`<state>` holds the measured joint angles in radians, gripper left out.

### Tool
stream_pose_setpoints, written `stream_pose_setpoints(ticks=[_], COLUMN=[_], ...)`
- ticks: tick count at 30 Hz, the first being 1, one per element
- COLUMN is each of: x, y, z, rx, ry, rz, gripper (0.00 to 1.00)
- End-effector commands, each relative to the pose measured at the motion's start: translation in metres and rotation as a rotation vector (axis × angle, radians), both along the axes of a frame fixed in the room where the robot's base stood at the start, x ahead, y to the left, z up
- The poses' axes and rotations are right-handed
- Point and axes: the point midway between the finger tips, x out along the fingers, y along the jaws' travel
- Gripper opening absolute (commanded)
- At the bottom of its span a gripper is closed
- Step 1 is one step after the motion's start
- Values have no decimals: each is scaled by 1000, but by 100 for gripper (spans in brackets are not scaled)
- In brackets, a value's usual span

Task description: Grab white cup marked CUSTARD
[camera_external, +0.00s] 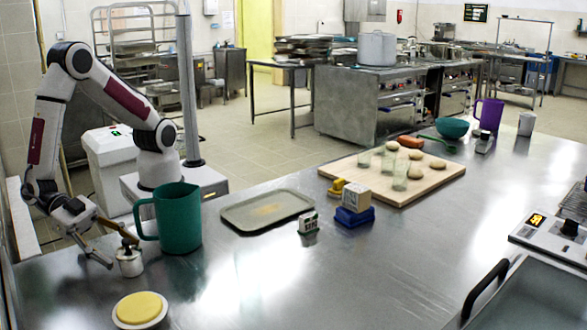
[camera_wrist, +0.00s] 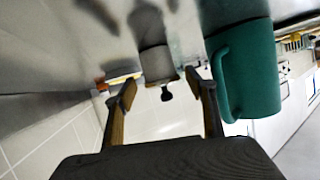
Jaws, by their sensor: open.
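A plain white cup (camera_external: 525,123) stands upright at the far right back of the steel table, well away from my gripper. I cannot read any CUSTARD marking on it. My gripper (camera_external: 117,250) is low at the table's left edge, its fingers apart. In the wrist view my gripper (camera_wrist: 160,88) has a small metal weight (camera_wrist: 157,63) with a dark knob just beyond and between its fingertips. That weight (camera_external: 130,264) also shows by the fingers in the external view. No white cup is recognisable in the wrist view.
A green pitcher (camera_external: 180,220) stands close right of my gripper, also in the wrist view (camera_wrist: 250,70). A yellow-topped dish (camera_external: 140,310) is in front. A tray (camera_external: 240,216), wooden board (camera_external: 429,186), blue block (camera_external: 354,217) and purple pitcher (camera_external: 488,114) lie toward the cup. The front middle is clear.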

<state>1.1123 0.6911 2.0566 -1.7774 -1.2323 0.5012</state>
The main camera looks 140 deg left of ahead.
Motion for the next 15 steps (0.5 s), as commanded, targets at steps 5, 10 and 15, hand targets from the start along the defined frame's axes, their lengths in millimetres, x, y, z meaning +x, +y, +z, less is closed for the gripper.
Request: stream_pose_setpoints(ticks=[5, 10, 15], x=[15, 28, 33], y=[8, 15, 18], z=[-12, -17, -19], rx=[1, -1, -2], ry=[2, 1, 1], rz=[2, 1, 0], gripper=[55, 55, 55])
